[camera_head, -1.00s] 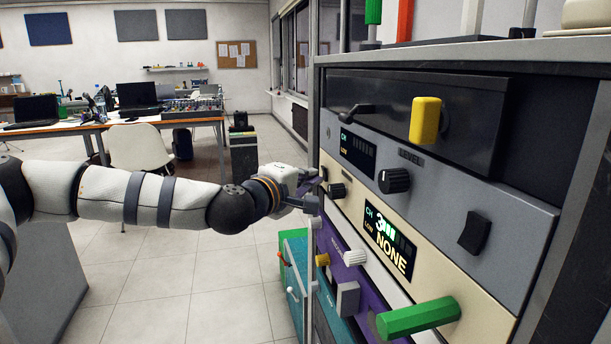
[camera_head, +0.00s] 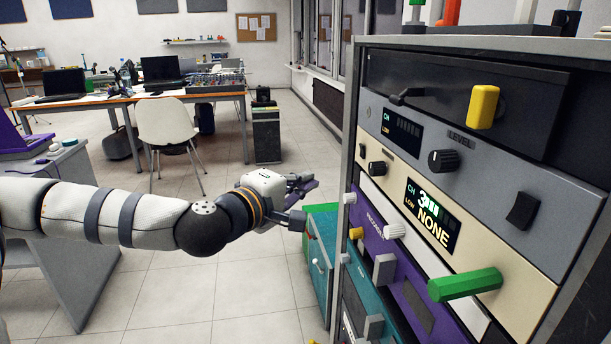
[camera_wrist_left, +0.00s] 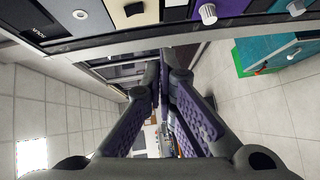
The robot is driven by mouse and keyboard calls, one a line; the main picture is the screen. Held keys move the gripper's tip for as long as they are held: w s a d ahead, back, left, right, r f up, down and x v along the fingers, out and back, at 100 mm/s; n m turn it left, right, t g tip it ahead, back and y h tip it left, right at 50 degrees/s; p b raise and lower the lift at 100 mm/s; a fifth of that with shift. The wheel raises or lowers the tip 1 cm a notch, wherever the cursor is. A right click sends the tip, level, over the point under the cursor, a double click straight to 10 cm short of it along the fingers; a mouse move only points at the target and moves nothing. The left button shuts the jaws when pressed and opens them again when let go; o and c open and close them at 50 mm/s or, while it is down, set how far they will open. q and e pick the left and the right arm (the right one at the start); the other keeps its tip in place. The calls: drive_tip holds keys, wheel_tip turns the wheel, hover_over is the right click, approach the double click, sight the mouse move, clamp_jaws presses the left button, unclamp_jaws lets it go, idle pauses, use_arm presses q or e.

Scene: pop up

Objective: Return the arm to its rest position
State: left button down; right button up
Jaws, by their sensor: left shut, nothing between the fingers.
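My left arm reaches in from the left in the head view. My left gripper (camera_head: 304,202) is in the air in front of the rack's left edge, apart from the panels. It is shut and empty; in the left wrist view its dark, purple-padded fingers (camera_wrist_left: 165,75) come together. The rack (camera_head: 352,90) stands on the right with stacked panels. Its cream panel has a display (camera_head: 430,217) reading "CH 3", "LOW" and "NONE". A yellow handle (camera_head: 482,106), a green handle (camera_head: 464,285) and a black knob (camera_head: 442,161) stick out. My right gripper does not show.
A teal and green cabinet (camera_head: 318,262) stands low beside the rack, below my left gripper. A grey stand (camera_head: 85,235) is at the left behind my arm. A white chair (camera_head: 168,122) and a desk (camera_head: 200,97) are farther back. The tiled floor between is clear.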

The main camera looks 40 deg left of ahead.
use_arm(q)
drive_tip(key=s+d+f+m+g+h+p, duration=0.1)
drive_tip(key=s+d+f+m+g+h, duration=0.15)
drive_tip(key=s+d+f, duration=0.35)
drive_tip(key=s+d+f+m+g+h, duration=0.1)
drive_tip(key=s+d+f+m+g, duration=0.3)
drive_tip(key=f, duration=0.5)
drive_tip(key=s+d+f+m+g+h+p, duration=0.1)
drive_tip(key=s+d+f+m+g, duration=0.15)
drive_tip(key=d+f, duration=0.4)
drive_tip(key=s+a+f+m+g+y, duration=0.1)
drive_tip(key=s+f+m+g, duration=0.1)
drive_tip(key=s, duration=0.8)
drive_tip(key=s+a+f+m+g+y+p, duration=0.1)
drive_tip(key=s+f+m+g, duration=0.2)
drive_tip(key=s, duration=0.8)
drive_tip(key=s+a+f+m+g+y+p, duration=0.1)
drive_tip(key=s+f+m+g, duration=0.2)
drive_tip(key=s, duration=0.7)
wheel_tip(320, 180, down, 2)
drive_tip(key=shift+s+a+f+g, duration=0.25)
drive_tip(key=shift+s+a+g, duration=0.1)
drive_tip(key=shift+g, duration=0.75)
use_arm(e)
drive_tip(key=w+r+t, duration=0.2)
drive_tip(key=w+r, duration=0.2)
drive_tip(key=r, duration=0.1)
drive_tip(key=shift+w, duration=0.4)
